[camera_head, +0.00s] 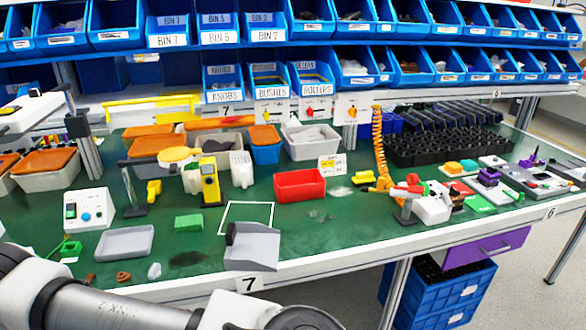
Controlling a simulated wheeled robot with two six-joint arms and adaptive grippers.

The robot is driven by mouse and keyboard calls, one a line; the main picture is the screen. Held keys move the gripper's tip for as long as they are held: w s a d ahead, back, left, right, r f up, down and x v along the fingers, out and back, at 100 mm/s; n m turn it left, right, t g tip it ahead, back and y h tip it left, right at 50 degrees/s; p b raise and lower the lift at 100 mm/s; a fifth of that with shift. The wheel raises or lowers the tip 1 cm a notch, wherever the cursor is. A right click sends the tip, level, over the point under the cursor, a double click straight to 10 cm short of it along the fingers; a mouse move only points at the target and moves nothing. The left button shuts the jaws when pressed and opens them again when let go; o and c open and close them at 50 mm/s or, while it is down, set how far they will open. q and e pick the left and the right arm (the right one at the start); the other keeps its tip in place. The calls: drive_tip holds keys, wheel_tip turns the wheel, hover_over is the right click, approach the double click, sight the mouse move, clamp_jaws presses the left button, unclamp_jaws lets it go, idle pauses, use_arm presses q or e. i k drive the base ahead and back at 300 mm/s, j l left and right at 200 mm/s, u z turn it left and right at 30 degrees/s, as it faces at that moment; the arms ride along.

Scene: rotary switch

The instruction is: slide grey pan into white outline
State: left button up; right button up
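A grey pan (252,250), shaped like a dustpan with a raised dark wall, lies at the table's front edge just above the label 7. Its near end reaches the front edge. The white outline (232,204) is a thin rectangle on the green table top directly behind the pan. The pan covers the outline's near part, and the rest of the outline is empty. Parts of my arm show along the bottom left, but neither gripper can be made out.
A shallow grey tray (125,243) and a green block (188,223) lie to the left. A yellow device (210,182) stands behind the outline's left side, and a red bin (300,185) sits behind its right side. Dark debris (187,258) lies left of the pan.

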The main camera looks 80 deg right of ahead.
sight(251, 247)
drive_tip(key=j+z, duration=0.15)
drive_tip(key=z, duration=2.2)
drive_tip(key=l, duration=0.1)
